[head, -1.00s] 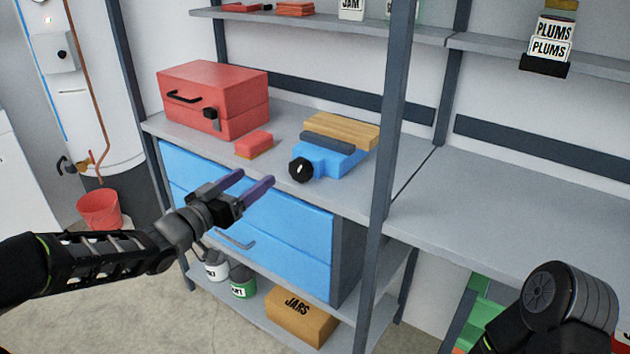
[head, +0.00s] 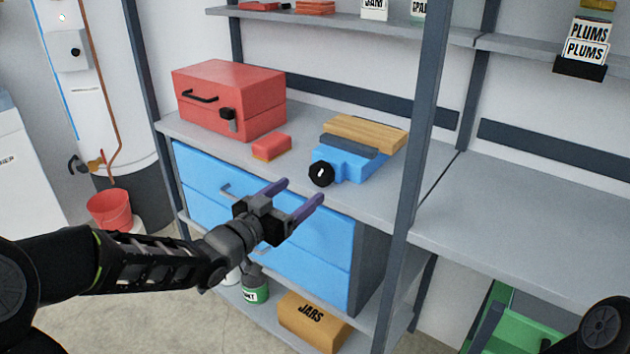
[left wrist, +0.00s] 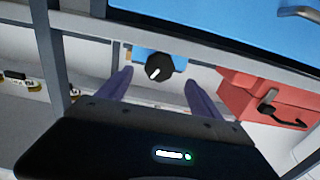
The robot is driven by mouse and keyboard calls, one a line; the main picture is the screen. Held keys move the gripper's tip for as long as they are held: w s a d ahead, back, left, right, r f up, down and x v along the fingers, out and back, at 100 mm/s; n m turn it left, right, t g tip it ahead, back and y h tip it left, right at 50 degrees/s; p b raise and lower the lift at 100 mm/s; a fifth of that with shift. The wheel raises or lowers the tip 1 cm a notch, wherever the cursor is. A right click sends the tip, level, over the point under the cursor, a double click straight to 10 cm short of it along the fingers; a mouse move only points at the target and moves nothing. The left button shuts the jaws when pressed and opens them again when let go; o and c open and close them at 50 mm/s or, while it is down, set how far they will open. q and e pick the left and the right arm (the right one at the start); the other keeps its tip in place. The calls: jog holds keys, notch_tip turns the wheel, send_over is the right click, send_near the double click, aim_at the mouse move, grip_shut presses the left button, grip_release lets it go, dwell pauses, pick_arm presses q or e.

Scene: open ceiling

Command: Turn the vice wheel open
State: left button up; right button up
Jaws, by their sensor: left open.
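The blue vice (head: 346,163) sits on the grey workbench, with a wooden block (head: 366,132) and a dark bar on top of it. Its black wheel (head: 321,174) faces the front edge and bears a white mark. My left gripper (head: 301,195) is open and empty, just in front of and below the wheel, not touching it. In the left wrist view the wheel (left wrist: 159,68) shows beyond and between the two purple fingers (left wrist: 160,90). At the lower right of the head view a dark part of my right arm shows; its gripper is out of the frame.
A red toolbox (head: 229,100) and a small red and orange block (head: 271,147) stand left of the vice. Blue drawers (head: 320,235) lie below the bench top. A grey upright post (head: 416,150) stands right of the vice. The right bench top (head: 520,215) is clear.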

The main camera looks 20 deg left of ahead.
aim_at(318, 178)
pick_arm(q)
jog(key=x, duration=0.6)
jog(key=shift+w, duration=0.3)
jog(key=shift+c, duration=0.5)
jog(key=c, duration=1.3)
jog(key=shift+o, duration=0.2)
